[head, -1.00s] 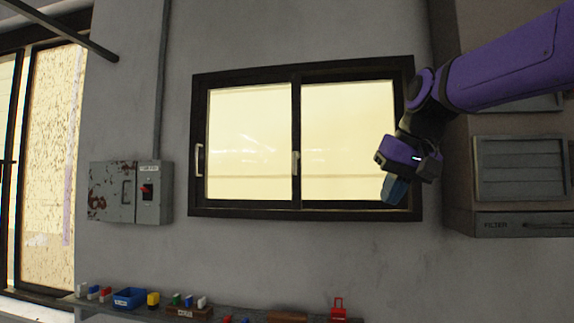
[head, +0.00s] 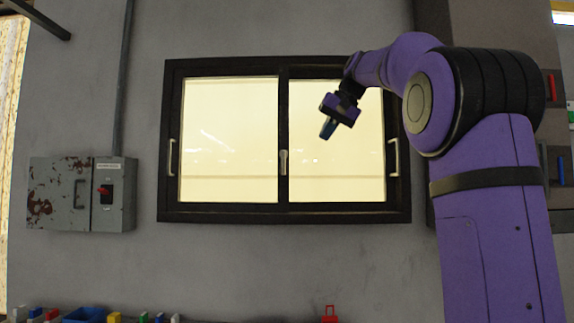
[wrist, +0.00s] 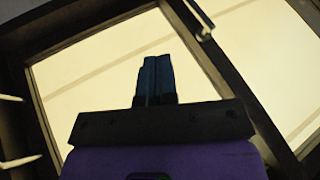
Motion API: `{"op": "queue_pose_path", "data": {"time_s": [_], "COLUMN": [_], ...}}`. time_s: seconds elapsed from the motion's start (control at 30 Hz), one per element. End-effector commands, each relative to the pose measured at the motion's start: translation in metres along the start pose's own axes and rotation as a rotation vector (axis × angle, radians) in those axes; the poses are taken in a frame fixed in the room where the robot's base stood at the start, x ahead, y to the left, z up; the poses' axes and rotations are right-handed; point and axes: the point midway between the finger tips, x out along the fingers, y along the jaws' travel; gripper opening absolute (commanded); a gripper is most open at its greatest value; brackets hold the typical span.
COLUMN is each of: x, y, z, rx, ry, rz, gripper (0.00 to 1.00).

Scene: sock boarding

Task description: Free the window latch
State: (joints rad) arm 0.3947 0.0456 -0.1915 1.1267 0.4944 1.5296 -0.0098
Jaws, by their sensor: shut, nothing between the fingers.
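The window (head: 230,210) has a dark frame and two pale, bright panes, and it is set in the grey wall. The window latch (head: 283,162) is a small light handle on the middle upright between the panes. In the wrist view, a light handle (wrist: 203,33) at the top, on a dark bar, looks like this latch. My gripper (head: 327,130) is in front of the right pane, to the right of the latch and a little above it, apart from it. Its blue fingers (wrist: 155,78) are together and empty in the wrist view.
Light pull handles sit on the left (head: 171,157) and right (head: 394,158) sides of the window frame. A grey electrical box (head: 70,195) with a red switch hangs at left. Small coloured items, including a blue bin (head: 85,315), line the bottom edge.

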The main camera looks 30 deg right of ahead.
Motion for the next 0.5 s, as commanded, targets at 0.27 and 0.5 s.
{"op": "queue_pose_path", "data": {"time_s": [0.27, 0.5], "x": [0.001, 0.024], "y": [0.000, 0.000], "z": [0.000, 0.001], "rx": [0.000, 0.001], "ry": [-0.001, -0.003], "rz": [0.000, 0.000], "gripper": [0.00, 0.00]}}
